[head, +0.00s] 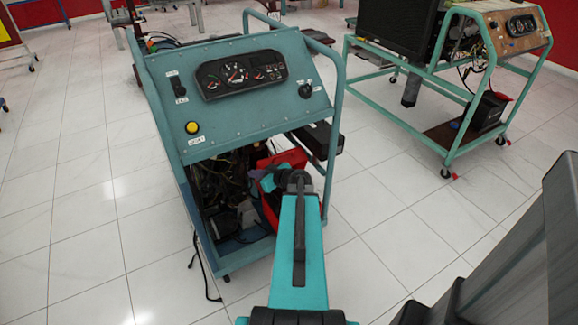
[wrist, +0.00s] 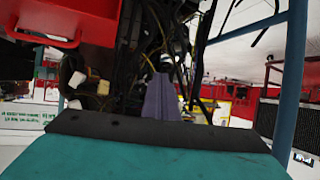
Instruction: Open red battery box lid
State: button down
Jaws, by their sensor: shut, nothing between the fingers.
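The red battery box (head: 288,158) sits low inside the teal engine trainer, on its right side. My arm covers much of it in the head view. In the wrist view, which looks upside down, a red part of it (wrist: 95,22) fills the top left, with a protruding red bar (wrist: 45,40) along its edge. I cannot tell the lid's exact position. My gripper (wrist: 160,80) shows as purple-grey fingers, shut together and empty. It points in among cables, to the right of the red part and apart from it in the picture. In the head view its fingertips are hard to make out.
The trainer's teal frame (head: 333,120) and sloping gauge panel (head: 237,85) stand around and above the box. Dark cables and engine parts (head: 225,185) crowd the inside. A second trainer (head: 465,120) stands at the right. White tiled floor is free at the left.

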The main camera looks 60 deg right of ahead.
jog(key=s+d+m+h+b, duration=0.4)
jog(key=s+d+b, duration=0.5)
jog(key=s+d, duration=0.3)
jog(key=s+h, duration=0.1)
jog(key=s, duration=0.2)
jog(key=shift+s+d+t, duration=0.25)
jog(key=shift+d+t, duration=0.05)
jog(key=shift+d, duration=0.1)
jog(key=shift+w+d+f, duration=0.1)
jog(key=shift+w, duration=0.05)
send_near(289, 157)
jog(key=shift+w+r, duration=0.3)
jog(key=shift+w, duration=0.65)
jog(key=shift+w+r, duration=0.25)
jog(key=shift+w, duration=0.65)
jog(key=shift+w+r, duration=0.3)
jog(key=shift+w, duration=0.65)
jog(key=shift+w, duration=0.1)
